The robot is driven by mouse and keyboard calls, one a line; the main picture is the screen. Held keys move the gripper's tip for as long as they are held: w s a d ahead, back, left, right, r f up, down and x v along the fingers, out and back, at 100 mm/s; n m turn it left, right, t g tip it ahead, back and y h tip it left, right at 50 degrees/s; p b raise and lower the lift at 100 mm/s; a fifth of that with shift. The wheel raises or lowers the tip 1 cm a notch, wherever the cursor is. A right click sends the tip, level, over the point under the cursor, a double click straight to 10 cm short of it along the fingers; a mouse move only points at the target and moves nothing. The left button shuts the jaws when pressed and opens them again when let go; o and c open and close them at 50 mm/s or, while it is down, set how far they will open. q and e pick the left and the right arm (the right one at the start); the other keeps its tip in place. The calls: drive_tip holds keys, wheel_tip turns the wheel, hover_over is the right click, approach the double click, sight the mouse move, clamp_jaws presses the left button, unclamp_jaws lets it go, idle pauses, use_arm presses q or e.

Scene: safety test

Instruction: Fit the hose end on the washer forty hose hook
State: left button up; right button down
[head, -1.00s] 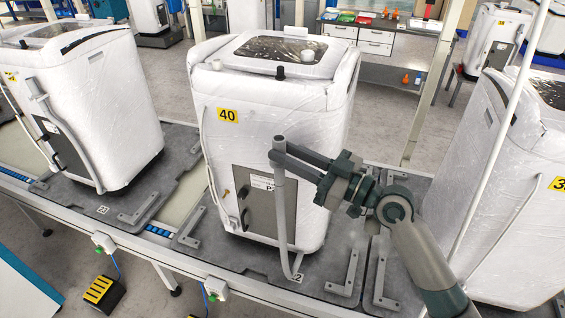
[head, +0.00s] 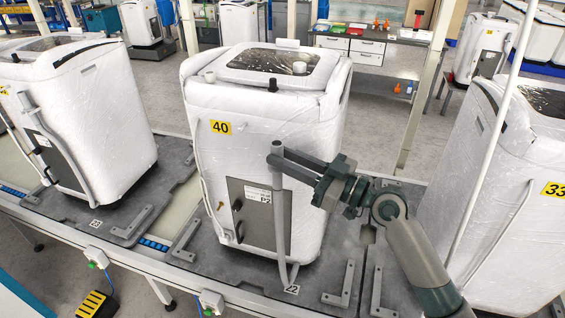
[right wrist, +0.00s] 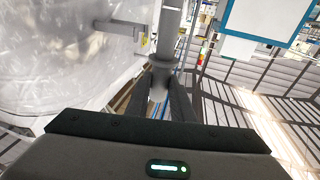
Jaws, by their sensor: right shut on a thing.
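Washer 40 (head: 255,145) is wrapped in clear film and carries a yellow 40 label (head: 220,127). My right gripper (head: 279,160) is shut on the grey hose (head: 280,225) near its upper end, in front of the washer's right side. The hose hangs almost upright, its lower part reaching the washer's foot. In the right wrist view the hose (right wrist: 169,35) stands between the fingers (right wrist: 160,85). A small grey bracket (right wrist: 122,27), perhaps the hose hook, juts from the film left of the hose, seemingly apart from it. The hook is not clear in the head view. My left gripper is out of view.
Washer 33 (head: 520,190) stands close on the right, beyond my right arm. Another wrapped washer (head: 75,110) stands on the left. Grey angle brackets (head: 343,285) lie on the dark pallets. A thin white pole (head: 485,150) rises at the right.

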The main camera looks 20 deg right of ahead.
sight(293, 148)
drive_tip(key=shift+w+d+f+b, duration=0.15)
drive_tip(key=shift+w+d+b, duration=0.1)
drive_tip(key=shift+w+d, duration=0.5)
drive_tip(key=shift+w+d+f+b, duration=0.1)
drive_tip(key=shift+w+d+b, duration=0.25)
drive_tip(key=shift+w, duration=0.6)
drive_tip(key=shift+w+d+f+b, duration=0.15)
drive_tip(key=shift+w+d+b, duration=0.05)
drive_tip(key=shift+w+d, duration=0.55)
drive_tip(key=shift+w+a+f+b, duration=0.15)
drive_tip(key=shift+f+b, duration=0.25)
drive_tip(key=shift+b, duration=0.3)
drive_tip(key=shift+f+b, duration=0.2)
drive_tip(key=shift+b, duration=0.8)
drive_tip(key=c, duration=1.5)
unclamp_jaws()
drive_tip(key=shift+s, duration=0.2)
drive_tip(key=shift+c, duration=0.2)
drive_tip(key=shift+o, duration=0.4)
drive_tip(key=shift+s+r, duration=0.15)
